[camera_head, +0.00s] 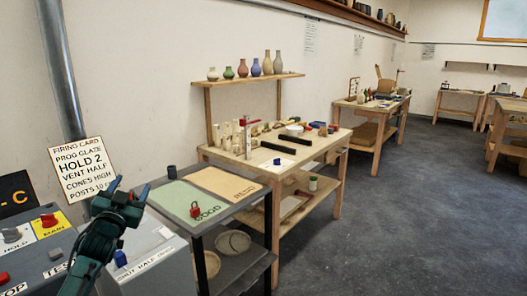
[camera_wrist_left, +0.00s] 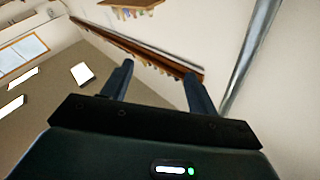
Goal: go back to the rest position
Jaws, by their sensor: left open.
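My left gripper (camera_head: 130,190) is raised at the lower left of the head view, in front of the grey control panel and the firing card. Its two fingers stand apart with nothing between them. In the left wrist view the open fingers (camera_wrist_left: 155,85) point toward the wall and ceiling, with only a long wooden shelf far behind them. My right gripper is not in view.
A control panel (camera_head: 30,258) with knobs stands at lower left, below a firing card (camera_head: 83,170). Beside it is a dark cart (camera_head: 262,208) with green and tan mats. Wooden workbenches (camera_head: 330,145) line the wall. The grey floor (camera_head: 400,220) at right is clear.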

